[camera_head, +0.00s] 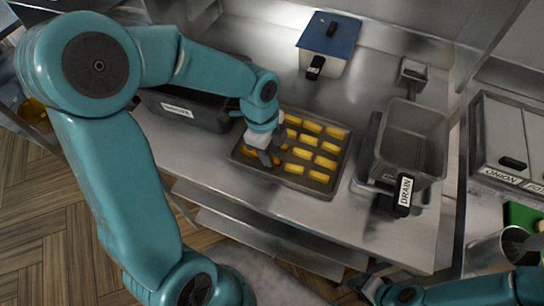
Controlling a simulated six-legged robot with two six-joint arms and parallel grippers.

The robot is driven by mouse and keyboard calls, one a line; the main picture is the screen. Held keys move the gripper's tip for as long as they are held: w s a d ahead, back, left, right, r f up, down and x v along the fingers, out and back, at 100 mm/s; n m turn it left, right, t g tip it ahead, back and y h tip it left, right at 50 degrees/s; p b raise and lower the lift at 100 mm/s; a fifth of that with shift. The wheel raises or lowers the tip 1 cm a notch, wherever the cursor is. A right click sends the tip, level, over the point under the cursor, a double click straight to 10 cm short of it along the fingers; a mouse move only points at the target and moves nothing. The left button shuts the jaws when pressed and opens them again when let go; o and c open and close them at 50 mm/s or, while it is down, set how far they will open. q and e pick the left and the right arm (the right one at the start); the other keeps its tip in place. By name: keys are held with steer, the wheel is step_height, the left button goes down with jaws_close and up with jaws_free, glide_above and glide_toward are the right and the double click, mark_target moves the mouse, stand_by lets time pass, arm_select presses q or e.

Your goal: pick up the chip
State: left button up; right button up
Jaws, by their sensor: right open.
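Several yellow chips (325,162) lie in rows on a dark metal tray (318,190) on the steel counter. My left gripper (268,158) is over the left part of this tray, pointing down among the chips there. It hides some of them. I cannot tell whether its fingers are apart or touch a chip. My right gripper (362,286) is open at the bottom edge, in front of the counter and well away from the tray.
A dark labelled bin (190,108) stands left of the tray. A grey container marked DRAIN (412,135) stands to the right. A blue-lidded box (330,38) is behind. Lidded bins marked ONION (500,140) and a metal cup (512,245) are far right.

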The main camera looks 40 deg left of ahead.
arm_select(q)
steer(key=shift+s+d+f, duration=0.1)
steer(key=shift+f, duration=0.15)
steer(key=shift+s+r, duration=0.1)
steer(key=shift+s, duration=0.1)
steer(key=shift+w, duration=0.25)
jaws_close()
steer(key=shift+s, duration=0.15)
